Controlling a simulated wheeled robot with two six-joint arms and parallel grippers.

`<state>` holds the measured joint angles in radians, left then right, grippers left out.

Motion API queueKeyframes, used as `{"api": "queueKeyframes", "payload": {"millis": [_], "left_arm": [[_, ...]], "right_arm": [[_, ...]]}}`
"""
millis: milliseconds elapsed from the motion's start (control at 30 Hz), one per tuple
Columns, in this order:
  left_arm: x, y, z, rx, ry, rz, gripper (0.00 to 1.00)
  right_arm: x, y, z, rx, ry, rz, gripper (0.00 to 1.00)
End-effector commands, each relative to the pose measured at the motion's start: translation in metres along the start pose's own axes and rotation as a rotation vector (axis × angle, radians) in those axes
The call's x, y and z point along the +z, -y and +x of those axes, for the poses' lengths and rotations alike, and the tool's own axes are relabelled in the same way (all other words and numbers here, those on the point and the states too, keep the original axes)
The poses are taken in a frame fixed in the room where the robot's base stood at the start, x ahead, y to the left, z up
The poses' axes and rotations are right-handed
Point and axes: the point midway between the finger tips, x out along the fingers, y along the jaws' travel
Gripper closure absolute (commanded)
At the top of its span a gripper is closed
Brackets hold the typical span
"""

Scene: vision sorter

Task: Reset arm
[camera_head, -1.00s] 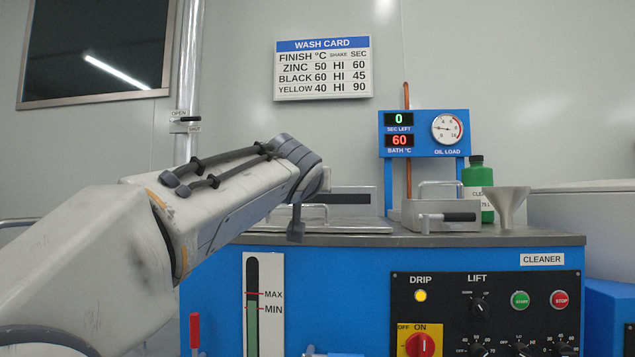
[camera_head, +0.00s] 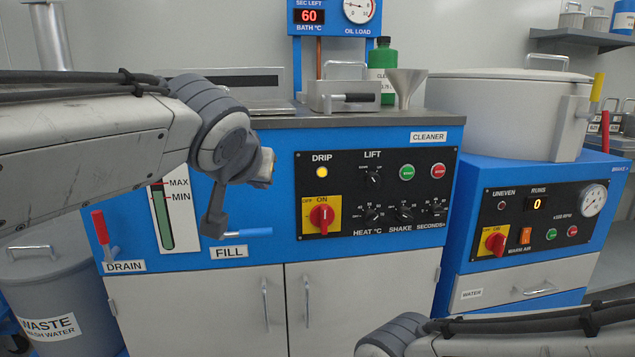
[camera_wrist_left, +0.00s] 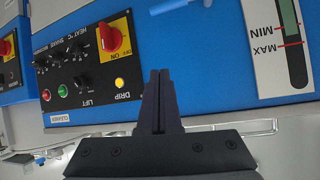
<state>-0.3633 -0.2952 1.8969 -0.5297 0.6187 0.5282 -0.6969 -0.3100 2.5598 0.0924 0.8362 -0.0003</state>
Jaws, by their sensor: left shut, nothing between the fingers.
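My left arm comes in from the left. Its wrist bends down, with the dark left gripper (camera_head: 214,225) hanging in front of the blue washer (camera_head: 270,190), close to the blue FILL handle (camera_head: 250,233); I cannot tell if they touch. In the left wrist view the left gripper's fingers (camera_wrist_left: 160,75) are together with nothing between them, and the control panel (camera_wrist_left: 85,65) appears upside down behind. My right arm's links show at the bottom right; its gripper is out of view.
The red DRAIN lever (camera_head: 100,227) and the level gauge (camera_head: 161,215) are left of the gripper. A grey waste bin (camera_head: 50,290) stands lower left. A funnel (camera_head: 404,85) and green bottle (camera_head: 381,62) stand on the worktop. A spinner (camera_head: 500,110) is at right.

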Motion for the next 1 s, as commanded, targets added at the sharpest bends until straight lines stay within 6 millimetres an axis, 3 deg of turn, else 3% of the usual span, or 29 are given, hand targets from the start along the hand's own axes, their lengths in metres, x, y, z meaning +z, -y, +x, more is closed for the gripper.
{"api": "queueKeyframes", "payload": {"millis": [33,200,300,500,767,1000], "left_arm": [[0.025,-0.021,-0.005,0.054,0.113,0.05,1.0],[0.14,-0.069,-0.031,0.214,0.457,0.209,1.0],[0.199,-0.083,-0.06,0.298,0.633,0.294,1.0],[0.291,-0.086,-0.135,0.446,0.939,0.435,1.0],[0.217,-0.08,-0.176,0.446,0.93,0.429,1.0],[0.144,-0.072,-0.22,0.445,0.928,0.427,1.0]], "right_arm": [[-0.001,0.002,-0.025,0.0,0.0,0.0,0.31],[-0.003,0.004,-0.059,0.0,0.0,0.0,0.31],[-0.004,0.005,-0.077,0.0,0.0,0.0,0.31],[-0.006,0.008,-0.108,0.0,0.0,0.0,0.31],[-0.01,0.014,-0.19,0.0,0.0,0.0,0.31],[-0.015,0.02,-0.275,0.0,0.0,0.0,0.31]]}}
